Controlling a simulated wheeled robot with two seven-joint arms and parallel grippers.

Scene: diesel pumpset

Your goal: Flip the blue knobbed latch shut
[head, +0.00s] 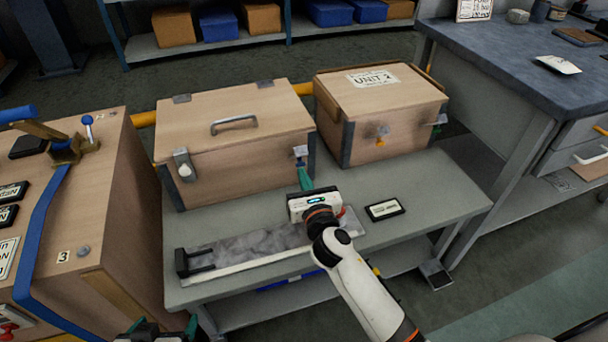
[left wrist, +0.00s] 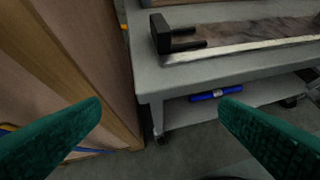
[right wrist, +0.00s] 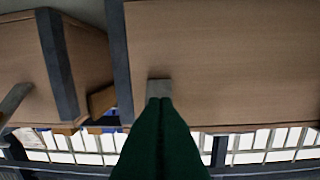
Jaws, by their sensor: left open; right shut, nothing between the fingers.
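The middle wooden box (head: 240,165) has its lid down. A latch with a white knob (head: 183,168) is on its front left. A grey latch (head: 300,152) is at its front right corner; my right gripper's fingers cover part of it, and I cannot make out its knob's colour. My right gripper (head: 304,177) is shut and empty, its tips at or just below that latch. In the right wrist view the tips overlap a grey plate (right wrist: 158,88) on the wood; contact is unclear. My left gripper (left wrist: 160,110) is open and empty, low by the bench's left end.
The UNIT 2 box (head: 380,125) stands right, with a yellow-knobbed latch (head: 381,131). A left crate (head: 110,190) carries a blue strap and a blue-knobbed lever (head: 87,121). A tray (head: 240,250) and a dark label plate (head: 384,209) lie on the bench (head: 440,190).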

